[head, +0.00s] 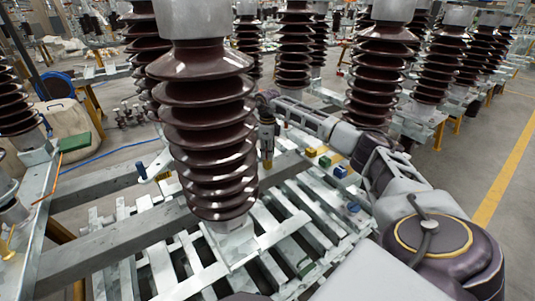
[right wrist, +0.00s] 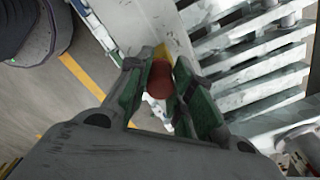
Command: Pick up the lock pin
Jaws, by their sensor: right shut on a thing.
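My right gripper (head: 267,148) reaches in from the right, just right of the large brown insulator in the head view, with its fingers pointing down over the metal frame. In the right wrist view its green-padded fingers are shut on the lock pin (right wrist: 160,79), which shows as a rounded red end between the pads. A yellow part shows just beyond the red end; I cannot tell whether it belongs to the pin. The pin's lower part is hidden. My left gripper is not in view.
The large ribbed insulator (head: 208,130) stands on the slatted metal frame (head: 100,238), close to my right gripper. Small yellow (head: 311,152), green (head: 325,161) and blue (head: 340,171) blocks sit on the frame beside my right arm. More insulators stand behind. Floor is open at far right.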

